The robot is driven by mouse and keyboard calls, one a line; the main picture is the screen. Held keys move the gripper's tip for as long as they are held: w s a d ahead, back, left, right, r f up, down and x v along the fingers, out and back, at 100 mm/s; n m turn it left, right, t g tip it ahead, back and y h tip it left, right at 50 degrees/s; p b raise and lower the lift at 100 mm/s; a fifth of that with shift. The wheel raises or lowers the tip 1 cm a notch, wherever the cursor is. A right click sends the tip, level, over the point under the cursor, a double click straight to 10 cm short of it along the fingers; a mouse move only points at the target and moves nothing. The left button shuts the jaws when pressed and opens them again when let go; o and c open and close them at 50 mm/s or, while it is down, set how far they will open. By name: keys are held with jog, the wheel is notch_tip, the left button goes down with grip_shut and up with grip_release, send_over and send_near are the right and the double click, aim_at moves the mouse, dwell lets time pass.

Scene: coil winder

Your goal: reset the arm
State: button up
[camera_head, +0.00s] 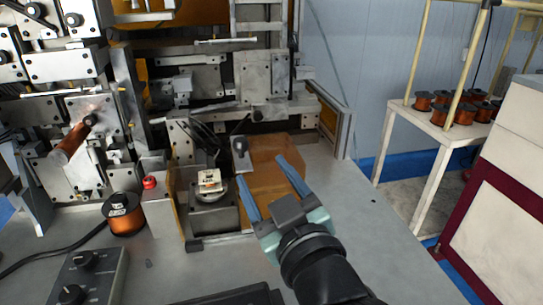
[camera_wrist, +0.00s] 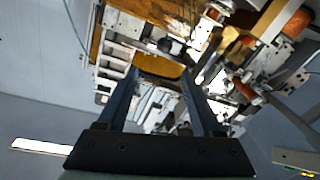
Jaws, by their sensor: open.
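My gripper (camera_head: 270,188) is open and empty, with its two blue fingers spread apart. In the head view it is raised over the grey worktop (camera_head: 345,215), in front of the orange-brown block of the coil winder (camera_head: 275,160). In the wrist view my gripper (camera_wrist: 158,90) points toward the machine, and nothing is between its fingers. My arm comes in from the bottom right of the head view.
A copper wire spool (camera_head: 126,222) stands on the worktop at left, near a red button (camera_head: 150,182). A control box (camera_head: 85,275) is at lower left. Several copper spools stand on a white side table (camera_head: 428,120). The worktop right of my arm is clear.

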jog(key=s+d+r+m+t+h+p, duration=0.1)
jog(key=s+r+m+t+h+p, duration=0.1)
jog(key=r, duration=1)
jog(key=s+d+r+m+t+h+p, duration=0.1)
jog(key=s+r+m+t+h+p, duration=0.2)
jog(key=r, duration=0.9)
jog(key=s+d+r+m+t+h+p, duration=0.1)
jog(key=s+r+t, duration=0.4)
jog(key=r, duration=0.8)
jog(key=s+m+h+p, duration=0.1)
jog(key=s+m+p, duration=0.1)
jog(key=shift+m+t, duration=0.3)
jog(key=shift+t, duration=0.1)
jog(key=shift+s+d, duration=0.1)
jog(key=shift+s, duration=0.05)
jog(key=shift+c, duration=1.4)
